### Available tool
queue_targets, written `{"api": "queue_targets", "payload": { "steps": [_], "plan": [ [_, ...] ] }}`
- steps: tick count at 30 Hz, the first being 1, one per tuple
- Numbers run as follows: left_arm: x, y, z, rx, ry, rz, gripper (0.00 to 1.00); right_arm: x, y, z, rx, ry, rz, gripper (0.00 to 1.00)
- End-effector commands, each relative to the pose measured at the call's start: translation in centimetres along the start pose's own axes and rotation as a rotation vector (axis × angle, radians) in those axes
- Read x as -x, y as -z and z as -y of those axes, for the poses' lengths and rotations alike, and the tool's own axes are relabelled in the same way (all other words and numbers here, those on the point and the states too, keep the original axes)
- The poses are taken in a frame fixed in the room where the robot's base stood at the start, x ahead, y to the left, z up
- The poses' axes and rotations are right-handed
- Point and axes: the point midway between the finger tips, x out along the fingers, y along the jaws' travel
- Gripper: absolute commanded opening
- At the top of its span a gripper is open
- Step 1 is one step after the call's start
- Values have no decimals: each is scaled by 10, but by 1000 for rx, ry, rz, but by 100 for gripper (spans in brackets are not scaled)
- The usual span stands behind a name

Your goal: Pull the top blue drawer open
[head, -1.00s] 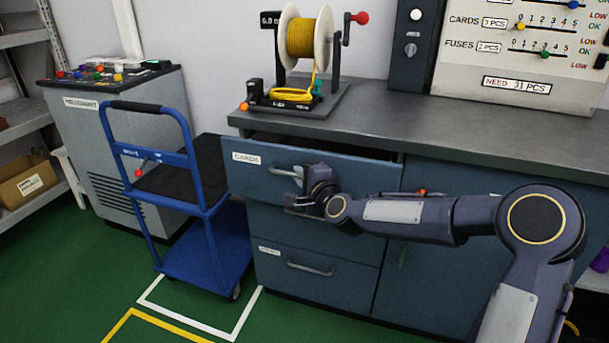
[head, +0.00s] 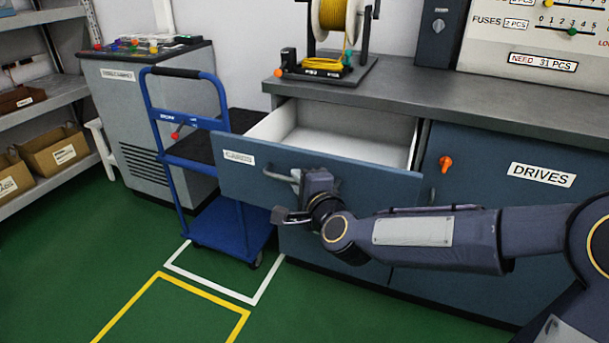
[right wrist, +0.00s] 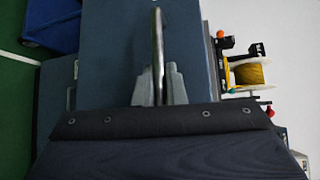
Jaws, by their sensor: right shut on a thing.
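The top blue drawer (head: 234,172), labelled CARDS, stands well out of the cabinet, and its white inside (head: 345,139) shows empty where visible. Its front also shows in the right wrist view (right wrist: 113,60). My right gripper (head: 294,179) is shut on the drawer's bar handle (head: 276,174). In the right wrist view the two grey fingertips (right wrist: 160,84) sit on either side of the handle (right wrist: 158,45). The wrist and forearm hide part of the drawer front and the drawers below. My left gripper is in no view.
A blue cart (head: 220,228) stands on the floor left of the drawer. The grey worktop (head: 440,103) above carries a yellow wire spool (head: 333,13). A DRIVES door (head: 520,172) with an orange knob (head: 446,163) is to the right. Green floor in front is clear.

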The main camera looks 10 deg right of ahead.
Motion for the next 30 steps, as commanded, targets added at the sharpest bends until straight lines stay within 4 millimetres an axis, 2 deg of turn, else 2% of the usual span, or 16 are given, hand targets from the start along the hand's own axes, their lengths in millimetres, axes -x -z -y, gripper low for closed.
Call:
{"api": "queue_targets", "payload": {
  "steps": [14, 15, 19, 27, 30],
  "plan": [
    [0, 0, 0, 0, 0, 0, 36, 4, -3, -2, -1, -2, -1, 0],
    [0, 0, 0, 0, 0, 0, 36, 4, -3, -2, -1, -2, -1, 15],
    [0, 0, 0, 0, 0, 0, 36, 4, -4, -2, -1, -2, -1, 32],
    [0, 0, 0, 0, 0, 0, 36, 4, -4, -1, -1, 0, 0, 32],
    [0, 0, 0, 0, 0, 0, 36, 10, -4, 0, 1, 1, 0, 32]
  ]
}}
